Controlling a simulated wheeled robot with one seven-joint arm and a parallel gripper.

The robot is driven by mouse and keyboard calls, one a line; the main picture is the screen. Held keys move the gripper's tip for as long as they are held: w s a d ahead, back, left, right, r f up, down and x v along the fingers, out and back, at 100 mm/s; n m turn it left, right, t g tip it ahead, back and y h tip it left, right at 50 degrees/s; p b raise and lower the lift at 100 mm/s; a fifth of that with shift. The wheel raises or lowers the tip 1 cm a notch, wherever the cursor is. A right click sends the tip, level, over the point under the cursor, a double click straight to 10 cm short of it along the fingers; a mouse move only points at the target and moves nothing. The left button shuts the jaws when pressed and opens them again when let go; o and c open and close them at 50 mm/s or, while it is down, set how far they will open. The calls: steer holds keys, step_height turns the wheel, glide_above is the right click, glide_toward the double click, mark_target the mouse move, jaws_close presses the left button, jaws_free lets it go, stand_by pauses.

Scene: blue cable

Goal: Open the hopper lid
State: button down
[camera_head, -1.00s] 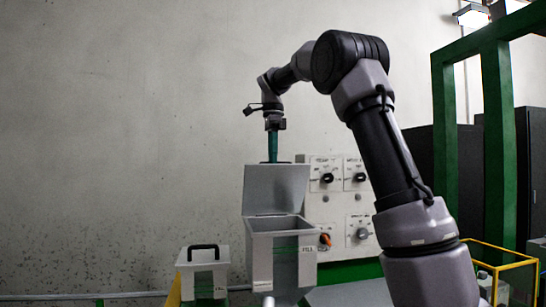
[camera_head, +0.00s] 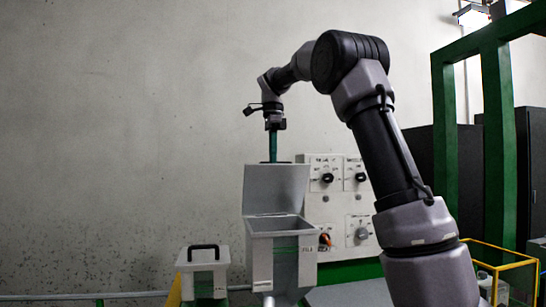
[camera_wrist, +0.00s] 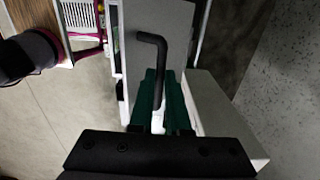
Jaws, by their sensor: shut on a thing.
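The grey hopper (camera_head: 285,258) stands at the lower centre of the head view with its mouth showing. Its grey lid (camera_head: 276,188) stands raised, near upright, at the back of the mouth. My gripper (camera_head: 272,158) points down, with its green fingers at the lid's top edge; the fingertips are hidden behind the lid. In the wrist view my gripper (camera_wrist: 161,88) is shut on a black bent bar handle (camera_wrist: 153,42), which lies between the green fingers. The handle does not show in the head view.
A control panel (camera_head: 340,190) with several knobs stands close behind and right of the hopper. A smaller grey box with a black handle (camera_head: 203,262) is at left. A green frame (camera_head: 496,130) and yellow rail (camera_head: 500,248) are at right. The wall side at upper left is free.

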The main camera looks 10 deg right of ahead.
stand_by(0.8)
steer(key=w, duration=0.8)
steer(key=shift+w+r, duration=0.3)
steer(key=shift+r, duration=0.1)
steer(key=c, duration=0.9)
jaws_free()
steer(key=shift+s, duration=0.1)
